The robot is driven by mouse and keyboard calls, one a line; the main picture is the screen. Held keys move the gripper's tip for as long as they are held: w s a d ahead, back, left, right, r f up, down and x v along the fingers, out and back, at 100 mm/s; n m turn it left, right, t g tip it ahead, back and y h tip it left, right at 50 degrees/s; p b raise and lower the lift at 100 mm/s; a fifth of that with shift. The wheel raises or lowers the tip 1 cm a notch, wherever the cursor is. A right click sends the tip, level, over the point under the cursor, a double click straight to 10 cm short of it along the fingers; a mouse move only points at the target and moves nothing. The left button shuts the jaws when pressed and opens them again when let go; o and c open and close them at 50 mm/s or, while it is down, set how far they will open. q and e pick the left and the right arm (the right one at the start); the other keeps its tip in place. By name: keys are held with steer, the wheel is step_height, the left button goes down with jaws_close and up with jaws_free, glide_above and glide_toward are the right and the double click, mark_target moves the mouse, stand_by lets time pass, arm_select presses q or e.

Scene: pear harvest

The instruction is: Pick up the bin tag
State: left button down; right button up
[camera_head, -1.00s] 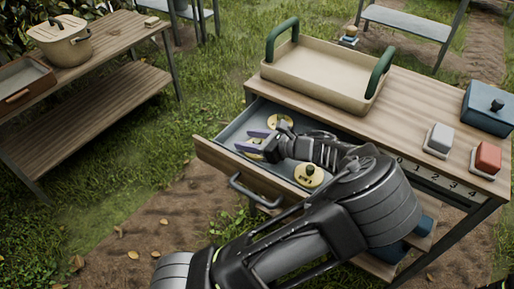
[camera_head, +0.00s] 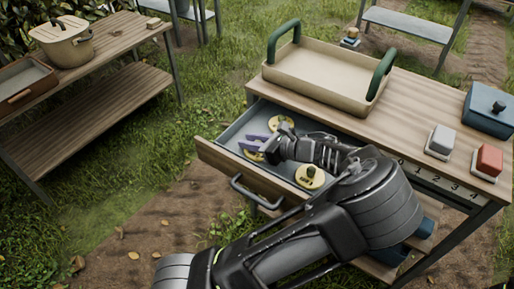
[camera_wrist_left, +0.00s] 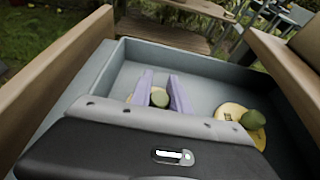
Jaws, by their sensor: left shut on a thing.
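The open drawer (camera_head: 222,154) of the wooden table holds round yellow bin tags with dark knobs. My left gripper (camera_head: 254,142) reaches into it, its purple fingers shut on the knob of the left bin tag (camera_head: 251,155). A third tag (camera_head: 283,121) lies toward the back, partly behind my gripper. My right gripper is out of view.
A beige tray (camera_head: 310,88) with green handles stands on the tabletop above the drawer. A side bench (camera_head: 110,50) with a pot is at the left.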

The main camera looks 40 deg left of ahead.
arm_select(q)
step_height(320, 180, up, 10)
steer(key=p, duration=0.1)
stand_by(0.4)
steer(key=shift+r+p, duration=0.1)
steer(key=shift+p, duration=0.2)
stand_by(0.5)
